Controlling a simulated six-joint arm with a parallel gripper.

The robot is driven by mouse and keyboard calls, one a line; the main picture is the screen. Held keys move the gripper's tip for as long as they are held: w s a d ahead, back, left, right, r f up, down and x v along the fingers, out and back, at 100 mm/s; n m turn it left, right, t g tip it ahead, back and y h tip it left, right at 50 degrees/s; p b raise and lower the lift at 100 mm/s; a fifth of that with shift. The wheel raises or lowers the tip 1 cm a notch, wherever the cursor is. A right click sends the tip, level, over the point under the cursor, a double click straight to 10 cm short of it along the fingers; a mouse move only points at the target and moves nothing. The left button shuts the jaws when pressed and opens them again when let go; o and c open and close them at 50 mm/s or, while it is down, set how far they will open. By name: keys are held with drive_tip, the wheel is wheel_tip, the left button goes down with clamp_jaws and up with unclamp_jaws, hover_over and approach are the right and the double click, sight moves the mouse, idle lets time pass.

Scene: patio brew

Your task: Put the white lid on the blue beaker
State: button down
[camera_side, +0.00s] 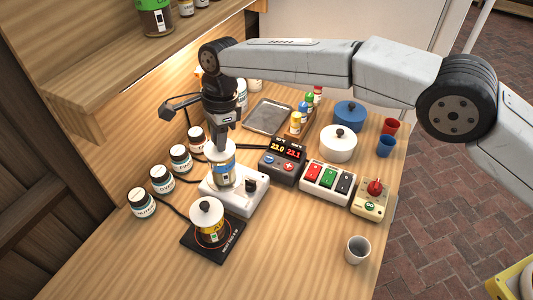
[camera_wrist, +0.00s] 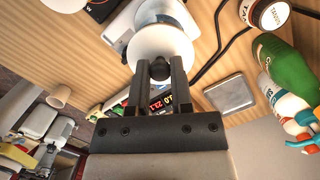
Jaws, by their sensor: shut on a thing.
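The white lid (camera_side: 214,152) has a black knob (camera_wrist: 160,68). My gripper (camera_side: 221,138) is shut on that knob and points down; the lid (camera_wrist: 160,42) also shows beyond the fingers in the wrist view. The blue beaker (camera_side: 223,178), a clear vessel with a blue band, stands upright on a white device (camera_side: 240,200). The lid is right at the beaker's top in the side view; I cannot tell whether it rests on the rim or hovers just above it.
A yellow-labelled jar (camera_side: 211,236) with another white, black-knobbed lid (camera_side: 206,212) stands on a black scale (camera_side: 196,248) in front. Several labelled jars (camera_side: 162,180) line the left. A display box (camera_side: 283,160) and a switch box (camera_side: 327,182) stand to the right. A cup (camera_side: 357,250) stands near the front edge.

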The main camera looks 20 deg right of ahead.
sight(228, 144)
drive_tip(key=shift+f, duration=0.5)
drive_tip(key=c, duration=0.5)
unclamp_jaws()
drive_tip(key=shift+r, duration=0.1)
drive_tip(key=r, duration=0.4)
drive_tip(key=d+r, duration=0.1)
drive_tip(key=r, duration=0.7)
drive_tip(key=shift+w+d+r, duration=0.2)
drive_tip(key=shift+d+r, duration=0.1)
drive_tip(key=shift+d, duration=0.1)
